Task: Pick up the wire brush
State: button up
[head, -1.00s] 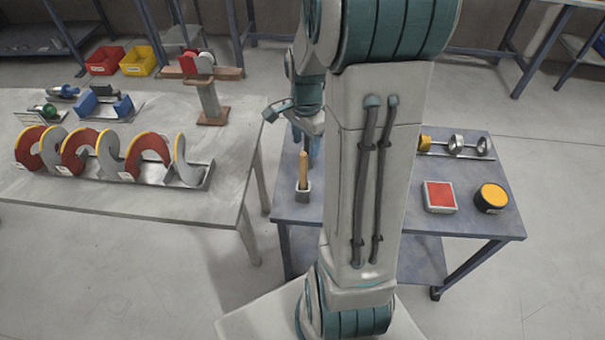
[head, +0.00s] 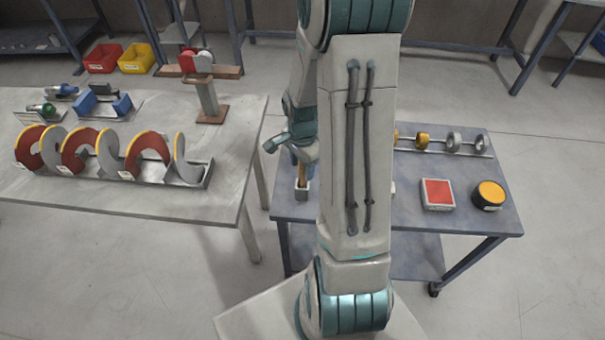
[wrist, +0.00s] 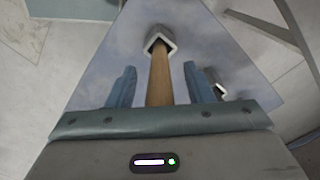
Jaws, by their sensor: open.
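The wire brush shows as a wooden handle (head: 301,174) standing upright in a small grey holder (head: 301,193) on the left part of the blue-grey cart. In the wrist view, the handle (wrist: 160,74) rises from the square holder (wrist: 160,40) and runs toward my gripper's palm. Its bristles are not visible. My gripper (wrist: 162,84) is open, with one finger on each side of the handle and gaps showing on both sides. In the head view my gripper is above the handle, partly hidden by my arm.
The cart (head: 440,222) also bears a red-topped block (head: 438,193), a yellow-topped round can (head: 489,195) and a rod with rings (head: 453,143).

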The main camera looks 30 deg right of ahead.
grip_shut()
